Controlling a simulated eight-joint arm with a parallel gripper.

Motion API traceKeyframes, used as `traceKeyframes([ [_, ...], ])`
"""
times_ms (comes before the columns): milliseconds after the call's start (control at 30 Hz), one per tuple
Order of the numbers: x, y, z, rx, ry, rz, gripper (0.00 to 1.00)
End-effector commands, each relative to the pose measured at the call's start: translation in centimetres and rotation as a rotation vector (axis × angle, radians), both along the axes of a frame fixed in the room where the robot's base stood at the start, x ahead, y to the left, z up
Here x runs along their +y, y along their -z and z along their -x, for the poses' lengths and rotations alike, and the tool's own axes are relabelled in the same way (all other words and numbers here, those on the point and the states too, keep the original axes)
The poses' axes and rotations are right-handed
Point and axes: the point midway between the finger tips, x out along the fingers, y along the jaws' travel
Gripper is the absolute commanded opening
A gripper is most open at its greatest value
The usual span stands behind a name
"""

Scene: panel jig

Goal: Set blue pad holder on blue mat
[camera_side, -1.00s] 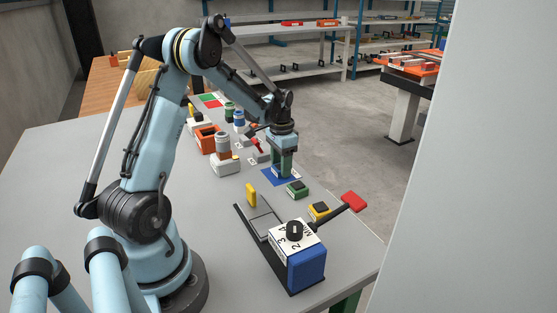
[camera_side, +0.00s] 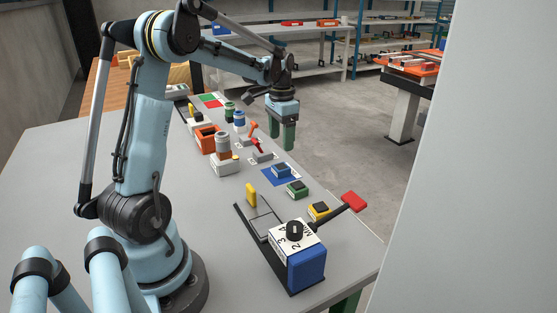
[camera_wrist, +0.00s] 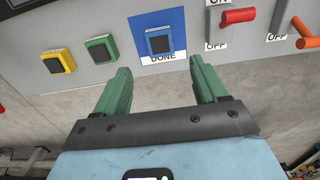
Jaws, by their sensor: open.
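The blue pad holder (camera_side: 281,170), a small blue block with a dark top, sits on the blue mat (camera_side: 268,175). In the wrist view the blue pad holder (camera_wrist: 160,41) lies within the blue mat (camera_wrist: 140,27), above a white label reading DONE. My gripper (camera_side: 283,145) has green fingers and is raised above and beyond the mat, apart from the holder. In the wrist view my gripper (camera_wrist: 160,72) is open with nothing between its fingers.
A green pad holder (camera_side: 297,188) and a yellow pad holder (camera_side: 319,210) sit nearer the camera. Levers with red (camera_wrist: 238,16) and orange handles (camera_wrist: 304,32) stand beside the mat. A blue box with a dial (camera_side: 305,266) stands at the table's near end.

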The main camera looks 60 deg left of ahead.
Motion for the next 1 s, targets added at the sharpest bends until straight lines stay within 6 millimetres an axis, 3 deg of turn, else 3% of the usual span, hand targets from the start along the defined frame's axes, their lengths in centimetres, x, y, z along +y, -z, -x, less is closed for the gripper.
traceKeyframes([
  [100, 0.0, -1.7, 0.0, 0.0, 0.0, 0.0, 0.72],
  [300, -0.1, -3.1, 0.0, -0.002, 0.001, -0.001, 0.72],
  [433, -1.8, -4.0, 0.0, -0.028, 0.004, -0.016, 0.72],
  [733, -11.1, -6.5, 1.6, -0.222, 0.008, -0.081, 0.72],
  [1000, -18.8, -6.2, 5.1, -0.432, 0.007, -0.071, 0.72],
])
